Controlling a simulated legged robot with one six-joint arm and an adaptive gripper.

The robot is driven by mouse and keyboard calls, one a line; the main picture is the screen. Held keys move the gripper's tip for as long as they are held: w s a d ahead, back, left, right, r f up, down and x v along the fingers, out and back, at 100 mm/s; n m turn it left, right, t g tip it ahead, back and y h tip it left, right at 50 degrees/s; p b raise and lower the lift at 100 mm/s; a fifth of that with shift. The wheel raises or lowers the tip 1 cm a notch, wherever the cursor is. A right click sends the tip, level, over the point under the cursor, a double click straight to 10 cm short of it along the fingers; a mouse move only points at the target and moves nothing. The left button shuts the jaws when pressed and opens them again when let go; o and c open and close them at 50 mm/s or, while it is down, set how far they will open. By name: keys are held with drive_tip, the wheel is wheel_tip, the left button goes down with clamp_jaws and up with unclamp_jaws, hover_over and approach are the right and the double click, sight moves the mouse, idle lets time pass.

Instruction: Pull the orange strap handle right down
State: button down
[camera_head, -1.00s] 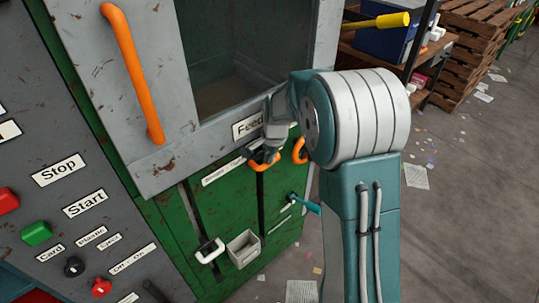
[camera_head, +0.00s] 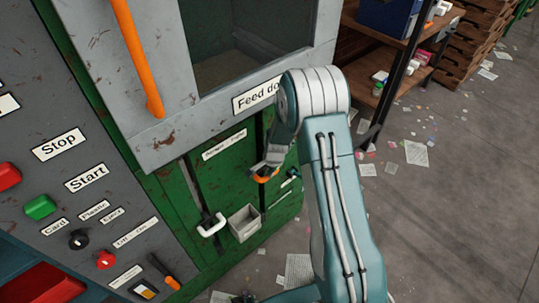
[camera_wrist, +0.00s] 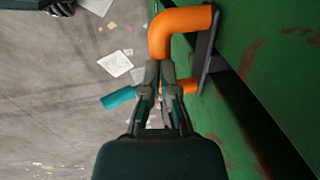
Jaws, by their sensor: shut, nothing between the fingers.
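The orange strap handle (camera_head: 265,178) is a thick loop in a dark vertical slot of the green cabinet front. In the head view it sits low beside the slot's upper label, largely hidden by my gripper (camera_head: 273,160). In the wrist view the orange loop (camera_wrist: 181,22) stands out from a dark mounting plate (camera_wrist: 207,45). My gripper (camera_wrist: 160,68) is shut and empty between its fingers. Its fingertips lie against or just in front of the loop, between its upper and lower orange parts. I cannot tell whether they touch it.
A teal lever (camera_wrist: 119,98) is close beside the gripper. A white handle (camera_head: 211,225) and a small grey box (camera_head: 245,222) are on the cabinet lower left. A long orange handle (camera_head: 138,55) is on the grey door. Floor to the right is open, with scattered papers.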

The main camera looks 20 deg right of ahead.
wheel_tip(320, 180, down, 9)
drive_tip(key=shift+s+f, duration=0.15)
drive_tip(key=shift+s, duration=0.05)
idle(0.3)
